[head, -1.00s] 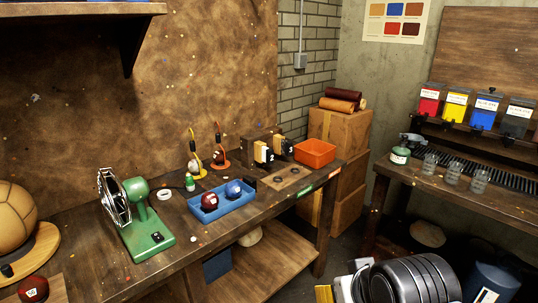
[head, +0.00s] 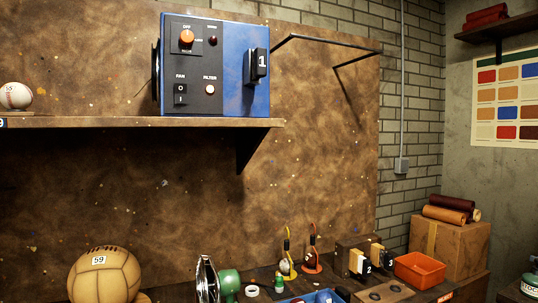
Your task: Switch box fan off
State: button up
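A blue box (head: 235,75) with a black front panel stands on the wooden shelf at the upper left in the head view. A black rocker switch (head: 180,94) marked O and I sits under the word FAN at the panel's lower left. I cannot tell for sure which side of the rocker is pressed. An orange knob (head: 187,36) is above it, and a dark red lamp (head: 212,40) is beside the knob. A small round control (head: 210,89) sits under the word FILTER. A tag reading 1 is on the box's right side. My gripper is not in view.
The shelf (head: 130,122) also carries a white baseball (head: 15,97) at the left. A black bracket frame (head: 330,45) juts from the wall board to the right of the box. Below, the bench holds a tan ball (head: 105,278) and an orange tray (head: 419,269).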

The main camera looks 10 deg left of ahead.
aim_at(180, 89)
jog(key=u, duration=1.25)
